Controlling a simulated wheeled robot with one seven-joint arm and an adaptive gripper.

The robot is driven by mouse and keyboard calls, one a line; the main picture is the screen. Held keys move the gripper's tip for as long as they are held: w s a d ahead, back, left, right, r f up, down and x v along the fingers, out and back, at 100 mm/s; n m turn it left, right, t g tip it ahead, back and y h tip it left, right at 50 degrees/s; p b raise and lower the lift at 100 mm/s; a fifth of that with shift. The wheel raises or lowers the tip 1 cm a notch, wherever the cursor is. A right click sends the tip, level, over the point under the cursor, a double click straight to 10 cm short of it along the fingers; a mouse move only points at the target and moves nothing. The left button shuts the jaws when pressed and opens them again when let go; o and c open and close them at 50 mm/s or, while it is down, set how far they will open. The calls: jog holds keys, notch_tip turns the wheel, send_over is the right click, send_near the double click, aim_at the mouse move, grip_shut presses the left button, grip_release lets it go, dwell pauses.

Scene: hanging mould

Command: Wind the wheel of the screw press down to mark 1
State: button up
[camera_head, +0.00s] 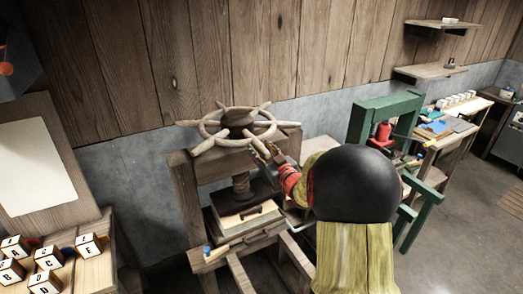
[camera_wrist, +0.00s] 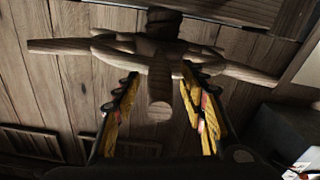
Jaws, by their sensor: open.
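The wooden wheel (camera_head: 238,118) of the screw press has a round rim with several handles sticking out. It sits on a thick upright screw (camera_head: 241,186) above the press bed. My gripper (camera_head: 266,154) is at the wheel's front right edge in the head view. In the wrist view the wheel (camera_wrist: 110,52) spans the upper part. One handle (camera_wrist: 160,95) points toward the camera between the two yellow fingers of my gripper (camera_wrist: 160,78). The fingers are open, with a gap on both sides of the handle. No numbered mark is readable.
The press's wooden frame (camera_head: 186,200) stands before a plank wall (camera_head: 200,60). A green press (camera_head: 385,107) is at right, partly behind my arm. Lettered blocks (camera_head: 48,257) lie on a table at lower left. Shelves (camera_head: 430,71) are at upper right.

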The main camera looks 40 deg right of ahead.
jog(key=shift+c, duration=0.2)
grip_shut()
dwell(0.3)
dwell(0.4)
